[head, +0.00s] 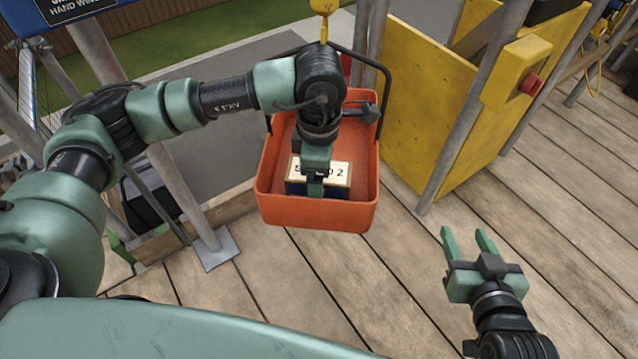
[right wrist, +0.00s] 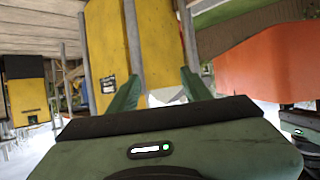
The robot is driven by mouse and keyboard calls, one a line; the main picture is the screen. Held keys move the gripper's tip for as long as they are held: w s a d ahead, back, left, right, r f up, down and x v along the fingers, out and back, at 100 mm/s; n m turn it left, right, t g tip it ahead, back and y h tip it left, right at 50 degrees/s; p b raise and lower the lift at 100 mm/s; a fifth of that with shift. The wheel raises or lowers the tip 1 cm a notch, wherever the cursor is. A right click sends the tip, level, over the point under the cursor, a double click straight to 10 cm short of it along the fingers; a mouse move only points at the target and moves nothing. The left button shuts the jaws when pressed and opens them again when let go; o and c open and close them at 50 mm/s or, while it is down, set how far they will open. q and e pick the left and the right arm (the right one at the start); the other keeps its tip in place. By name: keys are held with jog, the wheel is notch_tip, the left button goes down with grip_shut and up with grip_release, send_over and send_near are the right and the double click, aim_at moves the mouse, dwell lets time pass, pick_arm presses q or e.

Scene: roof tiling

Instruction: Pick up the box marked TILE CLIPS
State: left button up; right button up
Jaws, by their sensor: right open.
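A box with a pale label and dark blue side (head: 338,183) sits in the orange crate (head: 313,212) in the head view. Its label is partly covered by my left gripper; an "S" and a "2" show, and I cannot read TILE CLIPS on it. My left gripper (head: 315,187) points down into the crate, right at the box. Its fingers overlap in this view, so I cannot tell whether they hold it. My right gripper (head: 467,238) is open and empty over the wooden deck, right of the crate. Its fingers also show in the right wrist view (right wrist: 160,92).
The crate hangs from a yellow hook (head: 323,8) by a dark handle. A yellow panel (head: 428,95) with poles and a red button (head: 531,84) stands right of it. A scaffold pole with base plate (head: 215,248) stands left. The plank deck (head: 400,290) in front is clear.

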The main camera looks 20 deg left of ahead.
pick_arm(q)
grip_shut()
jog(key=shift+r, duration=0.15)
